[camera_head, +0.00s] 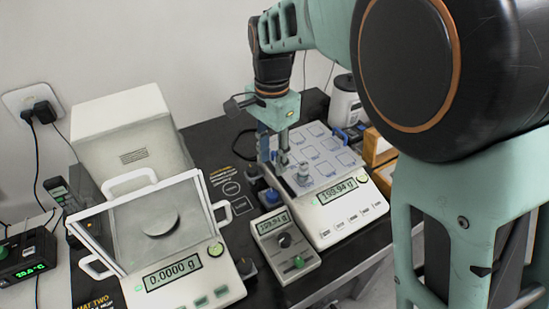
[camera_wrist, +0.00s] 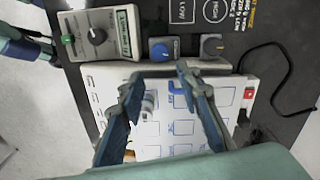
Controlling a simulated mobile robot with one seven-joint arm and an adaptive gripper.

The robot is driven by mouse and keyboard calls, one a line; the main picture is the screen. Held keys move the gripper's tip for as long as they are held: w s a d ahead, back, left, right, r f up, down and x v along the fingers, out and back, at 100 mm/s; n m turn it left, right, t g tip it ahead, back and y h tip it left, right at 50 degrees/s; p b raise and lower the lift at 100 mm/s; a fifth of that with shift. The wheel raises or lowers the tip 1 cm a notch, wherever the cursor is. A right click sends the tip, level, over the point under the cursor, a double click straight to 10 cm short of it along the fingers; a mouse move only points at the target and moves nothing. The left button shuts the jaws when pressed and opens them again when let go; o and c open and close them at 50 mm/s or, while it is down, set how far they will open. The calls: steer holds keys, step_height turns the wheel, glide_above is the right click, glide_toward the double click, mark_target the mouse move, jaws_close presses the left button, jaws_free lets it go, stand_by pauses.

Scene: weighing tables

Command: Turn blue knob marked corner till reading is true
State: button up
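The blue knob (camera_wrist: 160,48) sits at the side of the right-hand scale, next to a dark knob (camera_wrist: 213,46). In the head view the blue knob (camera_head: 270,197) is left of the white scale (camera_head: 335,219), whose display seems to read 199.94 g. A metal weight (camera_head: 303,172) stands on the scale's marked plate; it also shows in the wrist view (camera_wrist: 148,103). My gripper (camera_head: 274,160) is above the scale's left edge. In the wrist view my gripper (camera_wrist: 158,75) is open and empty, with the blue knob beyond its fingertips. Knob markings are too small to read.
A grey handheld unit (camera_head: 285,245) with a dial and display stands beside the scale. A second balance (camera_head: 175,270) with a raised clear cover reads 0.0000 g at left. A white box (camera_head: 130,135) stands behind it. A black cable (camera_wrist: 285,75) loops on the dark table.

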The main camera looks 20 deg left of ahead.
mark_target(272, 193)
steer(key=shift+d+p, duration=0.1)
steer(key=shift+p, duration=0.3)
step_height(272, 193, down, 12)
steer(key=m+p, duration=0.5)
steer(key=p, duration=0.2)
steer(key=shift+r, duration=0.1)
steer(key=shift+c, duration=0.3)
jaws_close()
